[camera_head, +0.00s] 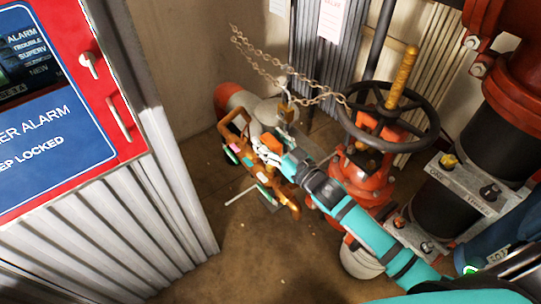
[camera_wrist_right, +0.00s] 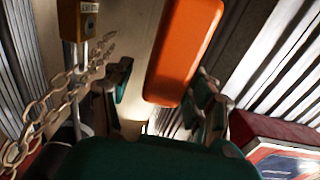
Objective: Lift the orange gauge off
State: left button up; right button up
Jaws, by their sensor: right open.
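The orange gauge (camera_wrist_right: 183,52) is a bright orange, rounded block in the right wrist view, upright at top centre. What looks like the same orange piece shows in the head view (camera_head: 271,142), close to my right gripper and below the padlock. My right gripper (camera_head: 250,173) is open, at the end of the teal arm. In the right wrist view, its dark fingers (camera_wrist_right: 162,85) stand apart on either side of the gauge's lower end. I cannot tell whether they touch it. The gauge's mounting is hidden. My left gripper is not in view.
A chain (camera_head: 268,72) with a brass padlock (camera_head: 286,108) hangs close to the gripper; the padlock shows large in the wrist view (camera_wrist_right: 78,20). A dark handwheel valve (camera_head: 428,118) and red pipework stand right. A red alarm cabinet (camera_head: 118,112) stands left. Some floor is clear.

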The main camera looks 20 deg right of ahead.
jog(key=shift+c, duration=0.2)
jog(key=c, duration=1.1)
jog(key=shift+r, duration=0.1)
grip_shut()
jog(key=shift+r, duration=0.1)
